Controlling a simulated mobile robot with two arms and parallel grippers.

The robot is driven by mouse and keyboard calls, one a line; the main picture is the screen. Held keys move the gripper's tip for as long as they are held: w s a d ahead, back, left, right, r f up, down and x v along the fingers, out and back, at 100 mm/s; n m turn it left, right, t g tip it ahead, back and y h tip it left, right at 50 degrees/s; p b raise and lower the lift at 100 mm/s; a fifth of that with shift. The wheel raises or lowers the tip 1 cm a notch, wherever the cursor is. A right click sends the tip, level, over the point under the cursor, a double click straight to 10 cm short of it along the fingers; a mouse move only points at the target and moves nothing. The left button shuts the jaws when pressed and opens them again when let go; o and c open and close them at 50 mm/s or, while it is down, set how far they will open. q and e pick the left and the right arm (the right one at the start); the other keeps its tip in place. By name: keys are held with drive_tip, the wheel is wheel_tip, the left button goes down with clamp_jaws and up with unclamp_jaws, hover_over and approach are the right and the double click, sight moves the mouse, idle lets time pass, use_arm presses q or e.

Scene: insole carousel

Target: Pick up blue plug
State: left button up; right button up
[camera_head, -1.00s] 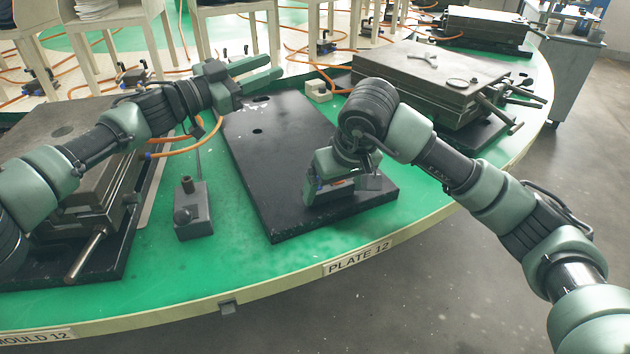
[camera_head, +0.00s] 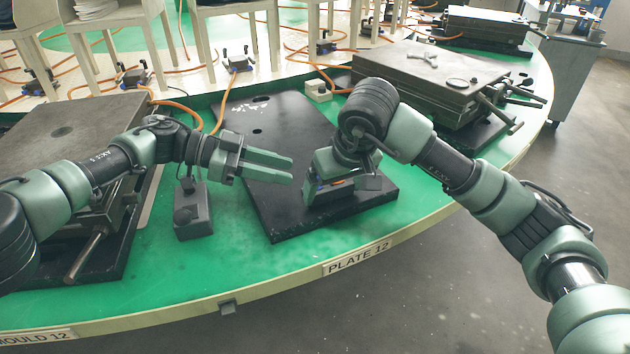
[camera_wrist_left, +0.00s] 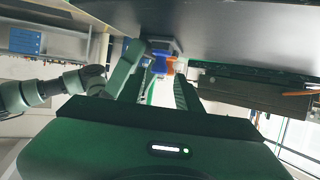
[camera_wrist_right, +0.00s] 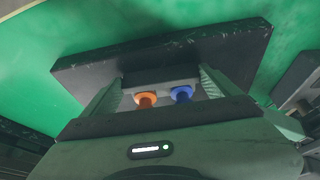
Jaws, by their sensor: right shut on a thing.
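A small blue plug (camera_wrist_right: 181,93) and an orange plug (camera_wrist_right: 146,99) stick out side by side from a grey block (camera_wrist_right: 160,84) in the right wrist view. My right gripper (camera_wrist_right: 158,86) is shut on this block, one finger at each side, over the black plate (camera_head: 290,215). The blue plug (camera_wrist_left: 159,65) also shows in the left wrist view, beside the orange plug (camera_wrist_left: 171,66), ahead of my left fingers. My left gripper (camera_head: 292,170) is open and empty, with its fingers pointing at the right gripper from the left, a short way off.
A dark grey box with a knob (camera_head: 193,215) stands left of the plate. A metal mould (camera_head: 75,135) lies at left and another (camera_head: 430,75) at back right. Orange hoses (camera_head: 180,105) run behind the plate. Green table surface is free in front.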

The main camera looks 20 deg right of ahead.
use_arm(q)
drive_tip(key=x, duration=0.6)
drive_tip(key=shift+d, duration=0.1)
drive_tip(key=shift+c, duration=0.3)
clamp_jaws()
